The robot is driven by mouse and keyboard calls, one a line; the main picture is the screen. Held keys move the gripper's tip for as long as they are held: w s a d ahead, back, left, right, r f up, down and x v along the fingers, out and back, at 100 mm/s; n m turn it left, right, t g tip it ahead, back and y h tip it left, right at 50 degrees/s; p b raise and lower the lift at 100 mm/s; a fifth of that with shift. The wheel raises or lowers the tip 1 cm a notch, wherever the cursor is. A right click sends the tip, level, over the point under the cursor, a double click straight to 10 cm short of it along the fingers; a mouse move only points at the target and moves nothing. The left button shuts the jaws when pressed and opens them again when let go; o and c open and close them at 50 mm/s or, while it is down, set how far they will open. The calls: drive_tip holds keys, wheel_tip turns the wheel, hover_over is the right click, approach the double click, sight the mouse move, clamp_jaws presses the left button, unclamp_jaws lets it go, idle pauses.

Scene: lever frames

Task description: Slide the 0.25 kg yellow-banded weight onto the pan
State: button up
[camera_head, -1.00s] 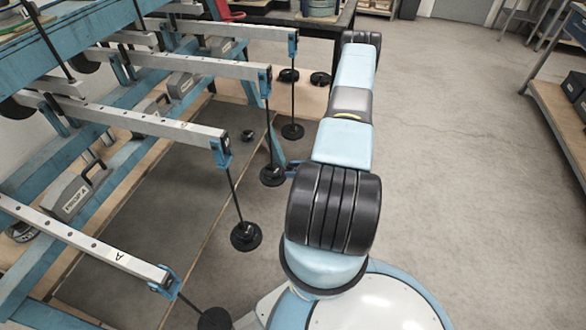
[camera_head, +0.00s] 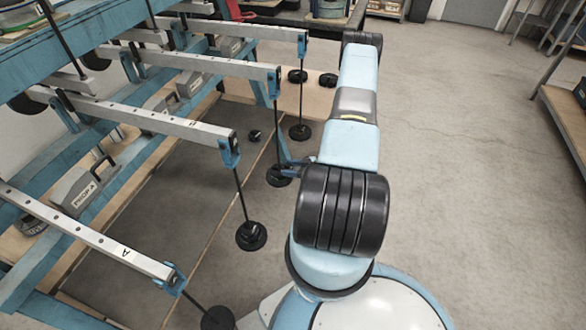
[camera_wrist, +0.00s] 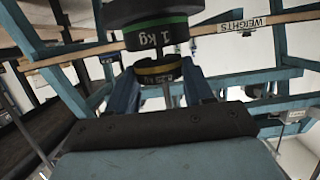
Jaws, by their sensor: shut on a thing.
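The yellow-banded weight (camera_wrist: 158,71) is a dark disc between the two blue fingers of my gripper (camera_wrist: 160,80), which is shut on it, in the wrist view. A thin rod shows between the fingers, close to the yellow-banded weight. In the head view my gripper (camera_head: 289,164) is mostly hidden behind my arm. Its blue finger is beside a black hanging pan (camera_head: 279,178); whether the held weight touches the pan or the green-banded weight I cannot tell.
Several grey lever beams (camera_head: 165,125) stick out from the blue frame on the left, with hanging rods and black pans such as the nearer one (camera_head: 251,237). Small black weights (camera_head: 297,76) lie on a board behind. The floor on the right is clear up to a shelf.

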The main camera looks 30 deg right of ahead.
sight(280, 167)
drive_tip(key=shift+w+a, duration=1.2)
drive_tip(key=shift+w, duration=0.3)
idle(1.3)
drive_tip(key=shift+f, duration=0.4)
idle(0.6)
drive_tip(key=o, duration=1.1)
drive_tip(key=shift+s, duration=0.1)
drive_tip(key=v, duration=0.7)
idle(0.7)
idle(0.5)
